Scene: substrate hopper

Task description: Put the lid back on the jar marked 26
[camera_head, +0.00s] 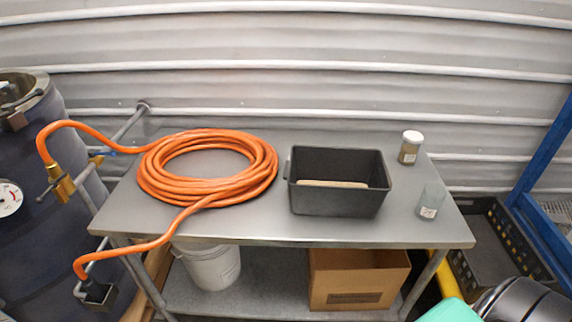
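A clear glass jar (430,203) with a small white label stands at the right front of the metal table. No lid shows on it. Its label is too small to read. A second jar (409,150) with a white lid (412,137) on it and brownish contents stands behind it, near the table's back edge. Its label cannot be read either, so I cannot tell which jar is marked 26. No loose lid can be made out. Neither of my grippers is in view.
A black bin (338,204) holding a tan, flat-looking object stands left of the jars on the table (270,226). A coiled orange hose (207,170) covers the left side and runs to a dark tank (45,215). A white bucket (212,268) and cardboard box (357,279) sit below.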

